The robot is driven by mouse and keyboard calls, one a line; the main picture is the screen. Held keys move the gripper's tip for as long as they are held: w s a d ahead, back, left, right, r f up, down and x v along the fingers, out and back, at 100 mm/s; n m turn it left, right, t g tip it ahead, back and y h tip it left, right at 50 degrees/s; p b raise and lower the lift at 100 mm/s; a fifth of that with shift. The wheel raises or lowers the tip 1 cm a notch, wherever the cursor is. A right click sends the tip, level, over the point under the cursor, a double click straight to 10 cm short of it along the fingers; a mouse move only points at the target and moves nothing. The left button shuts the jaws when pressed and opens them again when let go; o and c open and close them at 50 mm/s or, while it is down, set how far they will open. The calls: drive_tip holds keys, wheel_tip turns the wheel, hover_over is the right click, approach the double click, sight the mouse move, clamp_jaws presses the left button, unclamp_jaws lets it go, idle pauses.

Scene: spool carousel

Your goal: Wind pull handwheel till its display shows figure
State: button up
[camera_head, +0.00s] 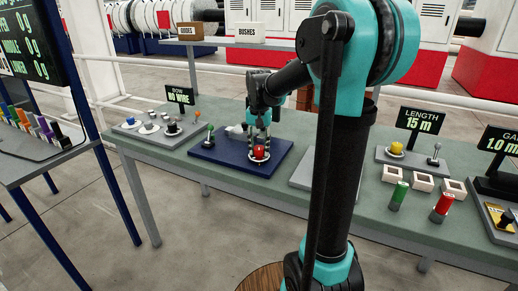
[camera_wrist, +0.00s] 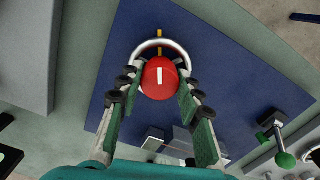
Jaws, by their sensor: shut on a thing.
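A red round knob (camera_head: 259,152) with a white line on top stands on a dark blue plate (camera_head: 222,152), which lies on the green table. In the wrist view the red knob (camera_wrist: 158,80) sits between my fingertips, with a pale ring (camera_wrist: 160,43) curving around its far side. My gripper (camera_head: 260,141) points down and is shut on the red knob; its fingers also show in the wrist view (camera_wrist: 158,88). No label reading pull is legible, so I cannot tell whether this knob is the pull handwheel. A yellow mark (camera_wrist: 159,33) lies on the plate beyond the ring.
A green-tipped lever (camera_head: 210,130) stands left on the blue plate. The display to its left (camera_head: 180,96) reads NO WIRE. Right of my arm, a display (camera_head: 419,120) reads 15 m, and a yellow knob (camera_head: 396,148) stands below it. A dark board (camera_head: 30,45) shows several 0 g readings.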

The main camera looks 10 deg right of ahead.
sight(259, 147)
drive_tip(key=m, duration=0.4)
drive_tip(key=shift+m, duration=2.5)
drive_tip(key=o, duration=1.2)
drive_tip(key=shift+c, duration=0.2)
drive_tip(key=shift+r, duration=0.15)
wheel_tip(259, 147, up, 12)
